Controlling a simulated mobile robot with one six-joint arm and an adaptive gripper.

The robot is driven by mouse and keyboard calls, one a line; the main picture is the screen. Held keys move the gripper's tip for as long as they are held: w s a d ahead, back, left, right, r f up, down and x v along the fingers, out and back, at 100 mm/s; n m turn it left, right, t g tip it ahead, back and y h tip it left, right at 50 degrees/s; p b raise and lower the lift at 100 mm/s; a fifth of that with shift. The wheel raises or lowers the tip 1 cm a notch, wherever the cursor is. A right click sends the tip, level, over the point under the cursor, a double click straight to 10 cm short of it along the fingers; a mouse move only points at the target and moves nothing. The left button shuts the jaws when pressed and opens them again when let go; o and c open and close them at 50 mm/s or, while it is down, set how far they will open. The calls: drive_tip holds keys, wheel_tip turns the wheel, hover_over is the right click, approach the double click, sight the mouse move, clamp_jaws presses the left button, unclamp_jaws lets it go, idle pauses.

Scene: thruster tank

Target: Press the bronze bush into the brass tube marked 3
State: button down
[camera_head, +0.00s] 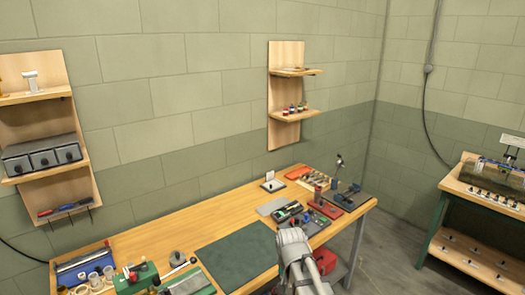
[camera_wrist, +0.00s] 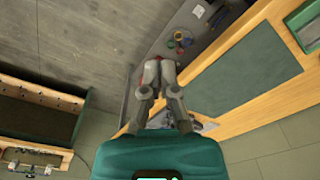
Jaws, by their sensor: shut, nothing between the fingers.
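My gripper (camera_wrist: 159,64) is in the wrist view, with its two grey fingers together and nothing held between them. It is in the air, apart from the workbench (camera_wrist: 210,120). In the head view a grey part of my arm stands in front of the long wooden workbench (camera_head: 150,225), and I cannot make out the fingertips there. I cannot pick out the bronze bush or the brass tube marked 3 in either view. The small parts are too small to tell, and no number can be read.
A dark green mat (camera_head: 237,258) lies on the workbench, with tools and trays to its right and a green vice-like device (camera_head: 137,278) to its left. A second bench (camera_head: 437,225) stands at the far right. Open floor (camera_head: 395,240) lies between the benches.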

drive_tip(key=s+d+f+n+b, duration=0.3)
drive_tip(key=s+d+f+b, duration=0.1)
drive_tip(key=s+d, duration=0.3)
drive_tip(key=shift+d+f+g, duration=0.3)
drive_tip(key=shift+d+f, duration=0.4)
drive_tip(key=shift+d, duration=0.4)
drive_tip(key=shift+s, duration=0.1)
drive_tip(key=c, duration=0.6)
unclamp_jaws()
drive_tip(key=shift+a, duration=0.15)
